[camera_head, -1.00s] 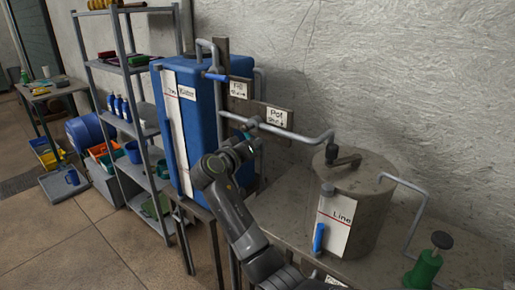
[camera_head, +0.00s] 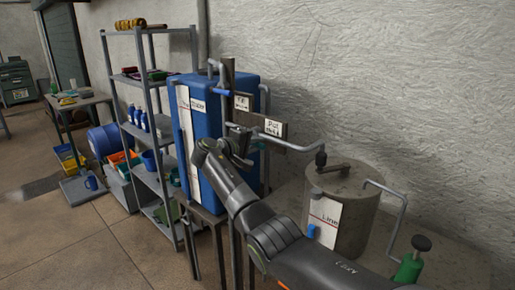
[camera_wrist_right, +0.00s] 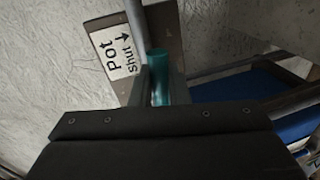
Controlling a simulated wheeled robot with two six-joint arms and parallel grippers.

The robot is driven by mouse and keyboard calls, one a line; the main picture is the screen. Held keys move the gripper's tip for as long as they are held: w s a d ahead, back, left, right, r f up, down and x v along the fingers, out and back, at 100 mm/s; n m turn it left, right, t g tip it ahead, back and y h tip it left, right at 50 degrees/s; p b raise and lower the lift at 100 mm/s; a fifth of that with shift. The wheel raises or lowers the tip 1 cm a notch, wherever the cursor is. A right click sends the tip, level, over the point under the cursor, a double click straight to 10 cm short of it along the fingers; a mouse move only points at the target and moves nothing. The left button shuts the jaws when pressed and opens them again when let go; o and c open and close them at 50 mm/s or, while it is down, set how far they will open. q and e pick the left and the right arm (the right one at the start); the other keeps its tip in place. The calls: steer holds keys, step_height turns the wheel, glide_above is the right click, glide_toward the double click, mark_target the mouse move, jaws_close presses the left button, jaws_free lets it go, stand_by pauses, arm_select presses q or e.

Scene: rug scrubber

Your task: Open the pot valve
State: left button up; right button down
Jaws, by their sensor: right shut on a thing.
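My right gripper (camera_head: 243,148) reaches up to the pipe below the "Pot" sign (camera_head: 274,128) on the wooden board. In the right wrist view, the teal handle of the pot valve (camera_wrist_right: 158,72) sits between the fingers, and the gripper is shut on it. The sign (camera_wrist_right: 117,55), marked "Pot" and "Shut" with an arrow, shows beside it. In the head view my gripper mostly hides the valve. The pipe runs right to the grey lidded pot (camera_head: 358,226), which has a gauge marked "Line" (camera_head: 326,210). My left gripper is not in view.
A tall blue tank (camera_head: 209,135) stands left of my arm. A blue fill-valve handle (camera_head: 222,92) is just above. A green bottle-like thing (camera_head: 408,270) stands right of the pot. A metal shelf (camera_head: 147,120) is further left, with open floor before it.

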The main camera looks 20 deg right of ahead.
steer(key=shift+d+r+n, duration=0.1)
steer(key=shift+r+n, duration=0.2)
steer(key=shift+n, duration=0.1)
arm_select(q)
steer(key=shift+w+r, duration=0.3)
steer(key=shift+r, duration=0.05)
arm_select(e)
steer(key=c, duration=1.5)
jaws_free()
steer(key=shift+d, duration=0.1)
steer(key=shift+c, duration=0.2)
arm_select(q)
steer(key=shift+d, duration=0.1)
arm_select(e)
steer(key=shift+o, duration=0.3)
steer(key=shift+d, duration=0.1)
steer(key=shift+s+a, duration=0.1)
steer(key=shift+a, duration=0.4)
arm_select(q)
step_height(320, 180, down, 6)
steer(key=b, duration=0.6)
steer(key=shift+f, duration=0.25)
arm_select(e)
steer(key=v, duration=1.6)
steer(key=shift+a, duration=0.3)
